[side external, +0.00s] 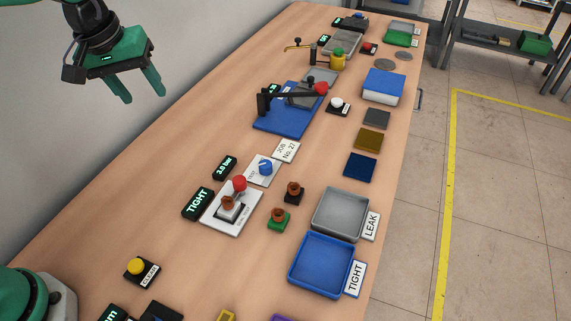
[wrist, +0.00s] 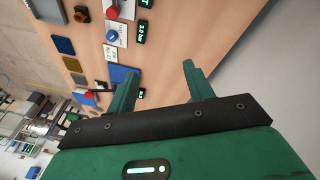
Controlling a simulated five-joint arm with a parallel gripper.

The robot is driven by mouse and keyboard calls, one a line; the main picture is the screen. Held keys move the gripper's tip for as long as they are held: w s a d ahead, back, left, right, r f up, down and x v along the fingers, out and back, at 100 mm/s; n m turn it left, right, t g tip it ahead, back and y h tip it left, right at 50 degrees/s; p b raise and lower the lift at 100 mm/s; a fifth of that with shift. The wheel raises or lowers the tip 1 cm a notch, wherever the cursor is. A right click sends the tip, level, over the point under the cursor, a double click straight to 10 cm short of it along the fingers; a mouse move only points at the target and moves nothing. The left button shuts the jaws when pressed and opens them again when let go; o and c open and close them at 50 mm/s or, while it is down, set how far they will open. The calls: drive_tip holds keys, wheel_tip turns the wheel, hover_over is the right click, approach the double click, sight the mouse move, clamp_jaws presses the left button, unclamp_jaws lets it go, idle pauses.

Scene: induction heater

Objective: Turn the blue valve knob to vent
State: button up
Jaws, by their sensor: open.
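The blue valve knob (side external: 265,167) stands on a white plate (side external: 259,176) near the middle of the bench, beside a small display reading 3.0 bar (side external: 225,167). The knob also shows in the wrist view (wrist: 112,37), at the top on its pale plate. My gripper (side external: 136,90) is open and empty, high above the bench's left side, well apart from the knob. In the wrist view its two green fingers (wrist: 157,82) are spread with nothing between them. The plate's lettering is too small to read fully.
A red-knobbed fixture (side external: 239,184) sits next to the valve plate, by a display reading TIGHT (side external: 198,203). A blue base with a red-tipped lever (side external: 320,88) stands behind. A grey LEAK tray (side external: 341,213) and blue TIGHT tray (side external: 322,262) lie right. The bench's left strip is mostly clear.

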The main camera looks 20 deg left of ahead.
drive_tip(key=w+d+f+n+g, duration=0.2)
drive_tip(key=w+d+f+n, duration=0.2)
drive_tip(key=w+d+f, duration=0.5)
drive_tip(key=n+g, duration=0.1)
drive_tip(key=n, duration=0.2)
approach(265, 163)
drive_tip(key=shift+f+y, duration=0.1)
drive_tip(key=shift+y, duration=0.2)
drive_tip(key=shift+w+d+f, duration=0.15)
drive_tip(key=shift+d+f, duration=0.25)
drive_tip(key=shift+f, duration=0.1)
drive_tip(key=shift+f, duration=0.1)
drive_tip(key=shift+a+f, duration=0.1)
drive_tip(key=shift+f, duration=3.7)
drive_tip(key=c, duration=1)
